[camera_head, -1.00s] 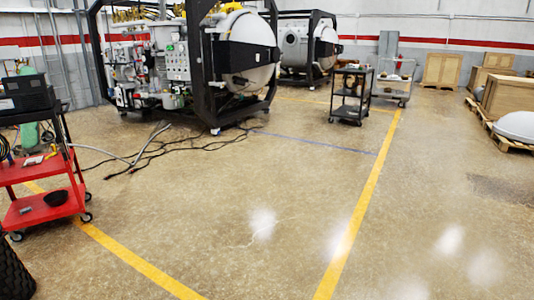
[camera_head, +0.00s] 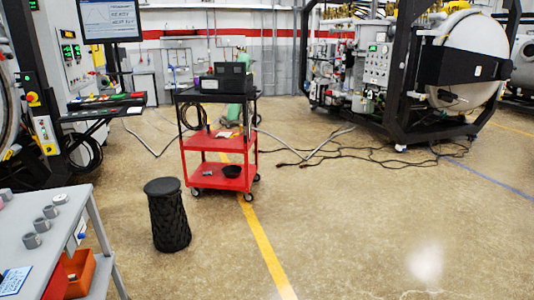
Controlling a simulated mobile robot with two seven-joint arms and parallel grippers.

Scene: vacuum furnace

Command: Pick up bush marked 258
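Several small grey cylindrical pieces that look like bushes stand on a light grey table (camera_head: 15,225) at the lower left. One is a grey bush (camera_head: 31,240) near the table's middle. Two more bushes, the first (camera_head: 41,224) and the second (camera_head: 50,211), stand in line behind it. A flatter, paler ring-like piece (camera_head: 59,198) lies near the far edge. No number is readable on any of them, so I cannot tell which is marked 258. Neither of my grippers is in view.
A black round stool (camera_head: 167,215) stands right of the table. Behind it is a red cart (camera_head: 220,176) with black equipment on top. An orange bin (camera_head: 78,273) sits under the table. Cables (camera_head: 375,152) lie on the floor near the furnace. The floor at centre right is clear.

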